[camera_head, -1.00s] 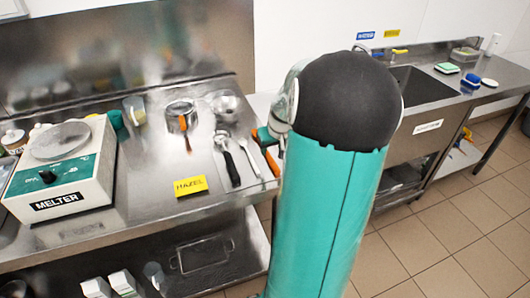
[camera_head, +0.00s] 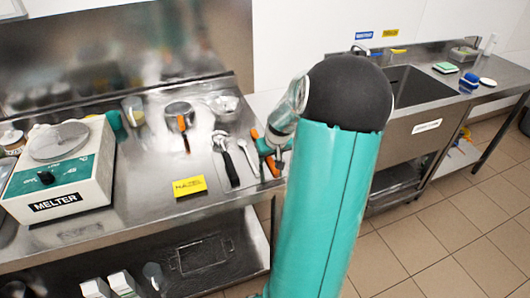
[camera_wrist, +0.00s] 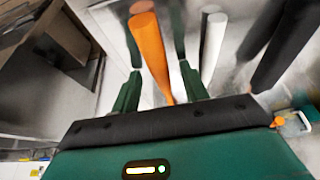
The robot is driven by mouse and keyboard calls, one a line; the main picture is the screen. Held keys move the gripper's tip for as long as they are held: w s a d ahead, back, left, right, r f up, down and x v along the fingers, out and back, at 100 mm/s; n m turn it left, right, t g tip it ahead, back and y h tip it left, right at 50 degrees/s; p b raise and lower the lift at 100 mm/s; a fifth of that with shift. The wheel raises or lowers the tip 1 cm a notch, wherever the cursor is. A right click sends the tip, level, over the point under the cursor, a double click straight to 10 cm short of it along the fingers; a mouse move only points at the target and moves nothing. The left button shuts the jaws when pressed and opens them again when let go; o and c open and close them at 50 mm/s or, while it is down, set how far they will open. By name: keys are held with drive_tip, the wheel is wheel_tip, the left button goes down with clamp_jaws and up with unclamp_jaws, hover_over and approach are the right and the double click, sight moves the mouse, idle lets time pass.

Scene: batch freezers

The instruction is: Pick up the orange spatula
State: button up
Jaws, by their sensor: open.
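The orange spatula (camera_head: 272,167) lies near the right end of the steel counter, partly hidden by my arm in the head view. In the wrist view its orange handle (camera_wrist: 148,48) shows between my two green fingers, running lengthwise. My gripper (camera_wrist: 158,75) is open, with a finger to each side of the handle. Whether the fingertips are level with the handle or still above it I cannot tell. In the head view my gripper (camera_head: 276,152) is over the spatula, mostly hidden behind my arm.
A light-coloured spoon (camera_head: 248,156) lies just left of the spatula, and a black-handled tool (camera_head: 230,166) beyond it. A pot (camera_head: 179,112) with an orange-handled tool, a metal bowl (camera_head: 223,104), a yellow label (camera_head: 189,187) and a melter (camera_head: 62,172) stand farther left.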

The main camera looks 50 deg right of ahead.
drive_tip(key=shift+f, duration=0.1)
clamp_jaws()
